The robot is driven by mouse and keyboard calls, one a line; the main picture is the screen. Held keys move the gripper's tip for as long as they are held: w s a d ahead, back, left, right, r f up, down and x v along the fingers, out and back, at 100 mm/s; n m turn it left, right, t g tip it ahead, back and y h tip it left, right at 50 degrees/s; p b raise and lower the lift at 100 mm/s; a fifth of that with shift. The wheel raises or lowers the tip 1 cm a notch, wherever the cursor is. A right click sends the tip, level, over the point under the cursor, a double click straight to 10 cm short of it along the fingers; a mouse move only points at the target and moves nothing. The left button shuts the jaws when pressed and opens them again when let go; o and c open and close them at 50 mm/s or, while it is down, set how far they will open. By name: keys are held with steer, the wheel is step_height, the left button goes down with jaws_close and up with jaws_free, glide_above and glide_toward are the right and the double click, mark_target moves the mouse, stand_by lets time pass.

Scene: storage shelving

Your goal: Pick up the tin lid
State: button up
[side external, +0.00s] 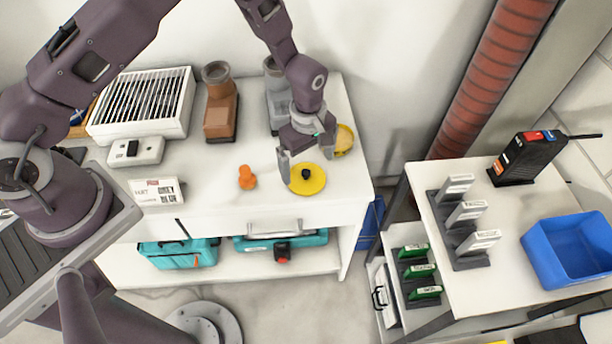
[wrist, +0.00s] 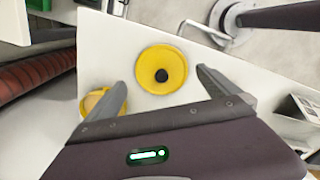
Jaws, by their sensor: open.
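The tin lid (side external: 307,180) is a round yellow disc with a small black knob in its middle. It lies flat on the white shelf top near the front edge. In the wrist view the lid (wrist: 161,70) is seen from above, just beyond and between my fingertips. My gripper (side external: 305,173) is open and empty above the lid, its fingers spread to either side of the knob. The wrist view shows both fingers of my gripper (wrist: 160,82) apart, with nothing between them. A round yellow tin (side external: 344,138) stands behind the lid to the right.
An orange object (side external: 246,177) stands left of the lid. A brown boot (side external: 219,104) and a grey boot (side external: 275,98) stand behind. A white vented box (side external: 143,103) is at the back left. The white top (side external: 215,195) is clear around the lid.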

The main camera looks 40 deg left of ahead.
mark_target(307, 173)
step_height(307, 173, down, 4)
steer(key=shift+s+f, duration=0.1)
steer(key=c, duration=1)
steer(key=shift+n, duration=0.3)
steer(key=r, duration=0.9)
steer(key=shift+w+a+r, duration=0.2)
steer(key=shift+w+r, duration=0.15)
steer(key=shift+w, duration=0.05)
steer(key=shift+c, duration=0.2)
steer(key=w+n, duration=0.9)
steer(key=w, duration=0.5)
steer(key=shift+a+f, duration=0.2)
steer(key=shift+f, duration=1.25)
steer(key=shift+a+f, duration=0.15)
steer(key=shift+f, duration=1.3)
